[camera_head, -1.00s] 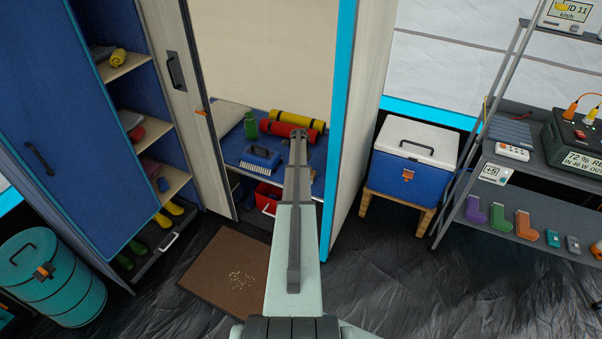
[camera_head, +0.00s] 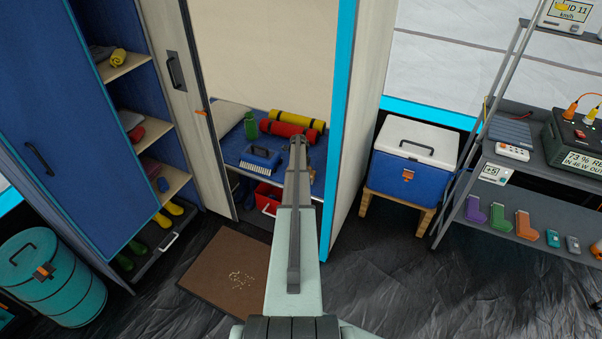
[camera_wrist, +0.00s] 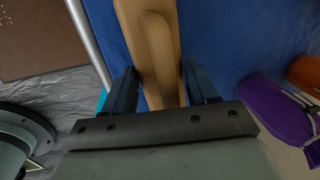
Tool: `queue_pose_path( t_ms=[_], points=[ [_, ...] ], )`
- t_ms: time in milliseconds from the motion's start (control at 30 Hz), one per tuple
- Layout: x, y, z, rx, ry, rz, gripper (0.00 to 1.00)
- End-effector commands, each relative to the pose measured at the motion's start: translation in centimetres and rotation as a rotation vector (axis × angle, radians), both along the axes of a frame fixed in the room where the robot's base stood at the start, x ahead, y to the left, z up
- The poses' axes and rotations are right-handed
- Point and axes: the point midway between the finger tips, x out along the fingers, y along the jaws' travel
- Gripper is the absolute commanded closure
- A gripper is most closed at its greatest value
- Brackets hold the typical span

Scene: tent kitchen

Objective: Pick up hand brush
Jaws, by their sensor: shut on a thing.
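The hand brush (camera_wrist: 157,35) has a pale wooden body with a raised grip and runs lengthwise up the middle of the wrist view. My gripper (camera_wrist: 158,68) has one dark finger on each side of its wooden part and is shut on it. The brush's near end lies between the fingers. Its underside and bristles are hidden. In the head view my gripper (camera_head: 299,142) is in front of the blue-covered bunk in the doorway, and the brush is mostly hidden there by my arm.
A brown mat (camera_head: 225,270) with crumbs lies on the floor. A blue cooler (camera_head: 412,160) stands right.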

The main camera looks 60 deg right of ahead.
Motion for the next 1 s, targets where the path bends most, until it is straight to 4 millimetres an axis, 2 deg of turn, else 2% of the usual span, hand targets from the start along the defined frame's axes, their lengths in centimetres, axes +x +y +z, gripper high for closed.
queue_pose_path(
  t_ms=[33, 233, 567, 767, 1000],
  points=[
    [0.0, 0.0, 0.0, 0.000, 0.000, 0.000, 0.61],
    [0.0, 0.0, 0.0, 0.000, 0.000, 0.000, 0.80],
    [0.0, 0.0, 0.3, -0.001, 0.000, 0.000, 0.80],
    [0.0, 0.0, 2.1, -0.001, -0.001, 0.000, 0.80],
    [0.0, 0.1, 6.0, -0.002, -0.001, 0.000, 0.80]
  ],
)
